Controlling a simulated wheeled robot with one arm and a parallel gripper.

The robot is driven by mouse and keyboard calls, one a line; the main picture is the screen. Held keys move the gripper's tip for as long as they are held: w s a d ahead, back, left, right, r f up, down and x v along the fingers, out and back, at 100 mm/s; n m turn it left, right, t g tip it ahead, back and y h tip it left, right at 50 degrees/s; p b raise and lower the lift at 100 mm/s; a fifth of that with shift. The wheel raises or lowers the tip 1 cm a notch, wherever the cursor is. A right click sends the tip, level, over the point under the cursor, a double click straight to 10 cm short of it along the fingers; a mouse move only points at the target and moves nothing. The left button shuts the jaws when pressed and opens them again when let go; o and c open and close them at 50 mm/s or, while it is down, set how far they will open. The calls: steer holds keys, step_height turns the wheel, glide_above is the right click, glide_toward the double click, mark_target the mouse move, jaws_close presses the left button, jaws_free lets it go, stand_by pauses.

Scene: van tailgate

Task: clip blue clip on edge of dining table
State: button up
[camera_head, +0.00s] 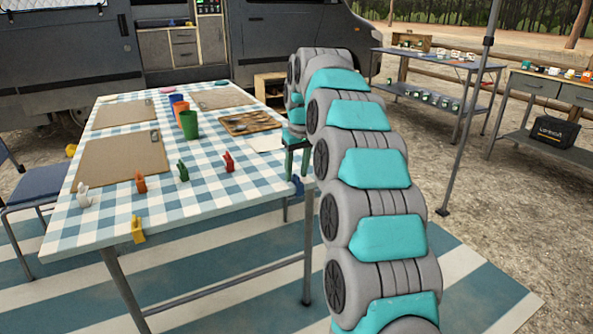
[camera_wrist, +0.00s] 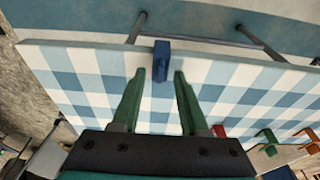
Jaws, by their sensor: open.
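The blue clip (camera_head: 297,184) sits on the edge of the dining table (camera_head: 220,200) at its near right corner. In the wrist view the blue clip (camera_wrist: 161,60) straddles the table edge, with its lower part hidden. My gripper (camera_head: 296,165) is at that corner, with dark green fingers. In the wrist view my gripper (camera_wrist: 159,75) is open, one finger on each side of the clip's near end, with gaps visible between fingers and clip. The table (camera_wrist: 90,80) has a blue and white checked top.
Red (camera_head: 228,162), green (camera_head: 183,171), orange (camera_head: 141,182) and white (camera_head: 83,195) clips stand on the tabletop. A yellow clip (camera_head: 137,229) is on the near edge. Cups (camera_head: 187,122), placemats (camera_head: 118,163) and a wooden cutlery tray (camera_head: 250,123) are farther back. A chair (camera_head: 40,190) stands left.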

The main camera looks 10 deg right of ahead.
mark_target(299, 177)
steer(key=shift+r, duration=0.1)
steer(key=r, duration=0.4)
steer(key=s+r, duration=0.1)
steer(key=r, duration=0.1)
steer(key=shift+d, duration=0.2)
steer(key=s+f+m+g, duration=0.1)
steer(key=s+f, duration=0.1)
steer(key=s, duration=0.9)
steer(key=s+f+g, duration=0.1)
steer(key=s+f, duration=0.1)
steer(key=s, duration=1)
steer(key=s+d+f+m+g, duration=0.1)
steer(key=s+f, duration=0.5)
steer(key=s, duration=0.7)
steer(key=s+d+f+m+g, duration=0.1)
steer(key=s+f, duration=0.6)
steer(key=s, duration=0.6)
steer(key=shift+s+f+m+h, duration=0.15)
steer(key=shift+s+m+h, duration=0.1)
steer(key=shift+m+h, duration=0.05)
steer(key=shift+a, duration=0.1)
